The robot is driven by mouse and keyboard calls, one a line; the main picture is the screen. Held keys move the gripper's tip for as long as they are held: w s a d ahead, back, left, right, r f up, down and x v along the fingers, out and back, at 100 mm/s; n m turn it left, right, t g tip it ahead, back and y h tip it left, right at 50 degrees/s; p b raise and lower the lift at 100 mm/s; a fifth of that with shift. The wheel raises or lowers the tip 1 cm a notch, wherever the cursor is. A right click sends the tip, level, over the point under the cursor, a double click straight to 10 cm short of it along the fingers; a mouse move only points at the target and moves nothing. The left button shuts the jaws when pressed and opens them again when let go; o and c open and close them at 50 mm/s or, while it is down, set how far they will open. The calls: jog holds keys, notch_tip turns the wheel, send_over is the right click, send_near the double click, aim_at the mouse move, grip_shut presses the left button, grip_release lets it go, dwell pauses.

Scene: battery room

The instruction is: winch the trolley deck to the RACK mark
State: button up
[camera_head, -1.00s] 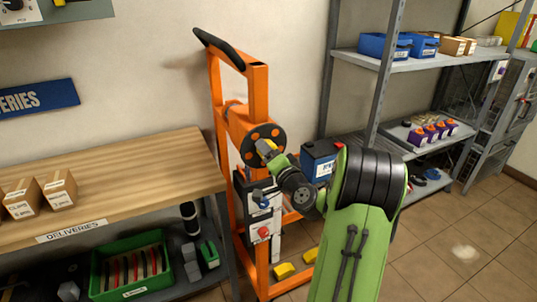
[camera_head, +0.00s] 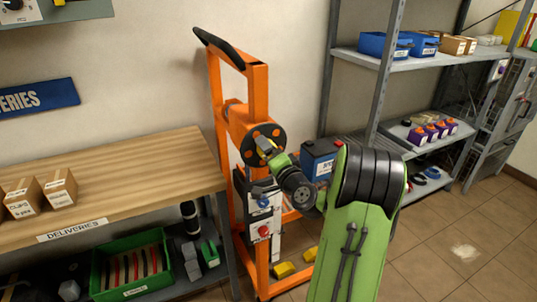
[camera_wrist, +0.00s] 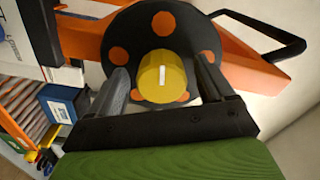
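The orange trolley (camera_head: 258,88) stands upright between the bench and the shelving. Its black winch disc (camera_head: 256,157) with orange spots faces my gripper (camera_head: 267,148). In the wrist view a yellow knob (camera_wrist: 163,74) stands out from the winch disc (camera_wrist: 127,33). The two fingers of my gripper (camera_wrist: 163,84) are on either side of the knob, with narrow gaps showing beside it. A dark blue battery (camera_head: 318,160) with a white label is behind my wrist; my arm hides what bears it. I cannot make out the deck or a RACK mark.
A white panel (camera_head: 264,215) with a blue knob and a red button is on the trolley. The wooden bench (camera_head: 130,185) is close at left, with a green crate (camera_head: 125,290) below. Grey shelving (camera_head: 383,75) stands at right. The tiled floor (camera_head: 430,265) at lower right is clear.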

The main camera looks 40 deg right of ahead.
jog(key=shift+s, duration=0.1)
jog(key=b+v, duration=0.7)
jog(key=v, duration=0.8)
jog(key=shift+s+a, duration=0.2)
jog(key=shift+s, duration=0.1)
jog(key=shift+r, duration=0.1)
